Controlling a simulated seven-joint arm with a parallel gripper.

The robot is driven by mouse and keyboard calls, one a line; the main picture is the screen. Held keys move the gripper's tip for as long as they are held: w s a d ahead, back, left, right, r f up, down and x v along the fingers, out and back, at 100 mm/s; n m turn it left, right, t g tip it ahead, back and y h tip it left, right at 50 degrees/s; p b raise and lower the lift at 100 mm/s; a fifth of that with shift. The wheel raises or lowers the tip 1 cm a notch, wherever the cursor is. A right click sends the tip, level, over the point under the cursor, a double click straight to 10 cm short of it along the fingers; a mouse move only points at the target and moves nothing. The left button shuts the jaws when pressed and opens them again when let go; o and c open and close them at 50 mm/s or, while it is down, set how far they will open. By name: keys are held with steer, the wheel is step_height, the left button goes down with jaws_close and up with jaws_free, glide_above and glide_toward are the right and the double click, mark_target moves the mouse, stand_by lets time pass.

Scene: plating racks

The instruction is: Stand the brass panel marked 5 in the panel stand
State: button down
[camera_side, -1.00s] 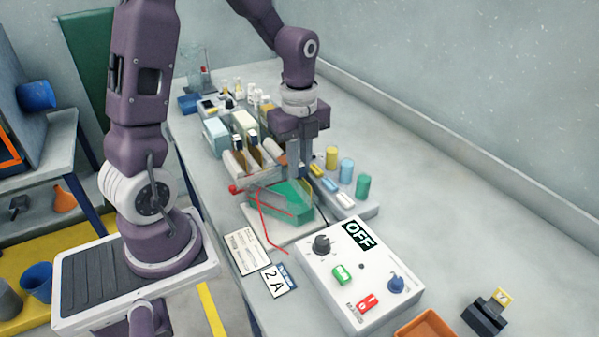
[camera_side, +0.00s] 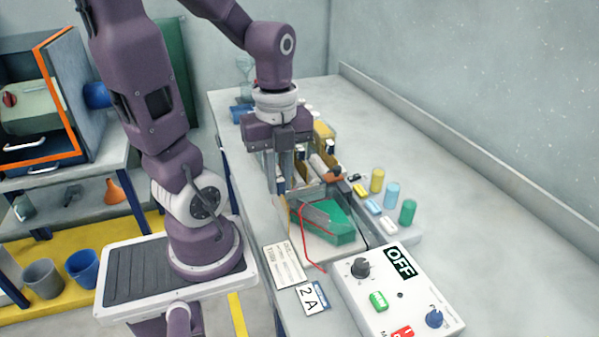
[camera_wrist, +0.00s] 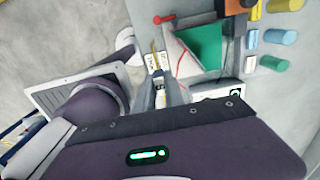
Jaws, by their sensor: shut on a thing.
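Brass-coloured panels (camera_side: 299,172) stand in the pale rack, probably the panel stand, partly hidden behind the fingers. The green tank also shows in the wrist view (camera_wrist: 207,46).
A red wire (camera_side: 304,240) runs beside the tank. Yellow, blue and green cylinders (camera_side: 408,212) stand to the right. The bench on the far right is clear.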

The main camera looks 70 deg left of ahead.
steer(key=shift+s, duration=0.2)
steer(key=shift+r, duration=0.1)
steer(key=shift+r, duration=0.65)
